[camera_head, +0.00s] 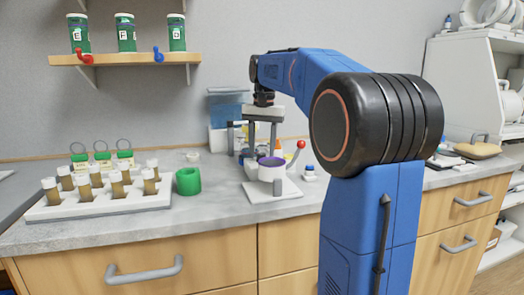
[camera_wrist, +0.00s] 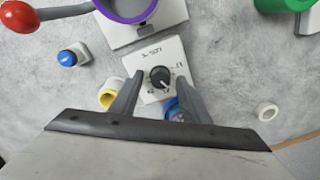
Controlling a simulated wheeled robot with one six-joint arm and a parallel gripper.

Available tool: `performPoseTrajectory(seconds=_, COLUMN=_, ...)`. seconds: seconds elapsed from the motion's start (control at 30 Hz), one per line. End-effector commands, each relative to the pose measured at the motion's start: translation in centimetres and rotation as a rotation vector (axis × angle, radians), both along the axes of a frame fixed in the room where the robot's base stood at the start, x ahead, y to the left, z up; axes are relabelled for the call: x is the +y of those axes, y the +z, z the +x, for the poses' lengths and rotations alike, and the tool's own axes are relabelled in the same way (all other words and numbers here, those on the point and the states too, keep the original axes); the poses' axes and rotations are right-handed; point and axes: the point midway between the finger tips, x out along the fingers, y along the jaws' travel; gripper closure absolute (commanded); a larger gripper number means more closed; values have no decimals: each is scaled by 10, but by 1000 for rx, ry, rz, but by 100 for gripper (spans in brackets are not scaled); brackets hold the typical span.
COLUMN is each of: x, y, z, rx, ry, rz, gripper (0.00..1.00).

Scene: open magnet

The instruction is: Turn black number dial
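The black number dial (camera_wrist: 160,77) is a small round knob with a white pointer mark. It sits on a white plate (camera_wrist: 146,58) with numbers printed around it, seen in the wrist view. My gripper (camera_wrist: 159,79) is open, with one grey finger on the left and one on the right of the dial. A gap shows between the dial and each finger. How high the fingertips are above the plate is hard to tell. In the head view my gripper (camera_head: 265,135) points down over the bench, and the dial cannot be made out there.
A white device with a purple ring (camera_wrist: 125,8) and a red-ball lever (camera_wrist: 18,17) stands beside the plate. A blue button (camera_wrist: 68,58), yellow-lined cup (camera_wrist: 110,91) and white ring (camera_wrist: 266,111) lie around. A tube rack (camera_head: 100,205) and green cup (camera_head: 188,181) stand left.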

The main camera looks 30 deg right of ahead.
Motion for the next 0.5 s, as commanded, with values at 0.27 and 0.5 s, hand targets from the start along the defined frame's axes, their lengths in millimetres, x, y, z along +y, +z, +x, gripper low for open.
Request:
performPoseTrajectory(seconds=0.27, x=0, y=0, z=0, rx=0, ry=0, rz=0, gripper=58)
performPoseTrajectory(seconds=0.5, x=-1, y=20, z=0, rx=-2, ry=-1, rz=-1, gripper=58)
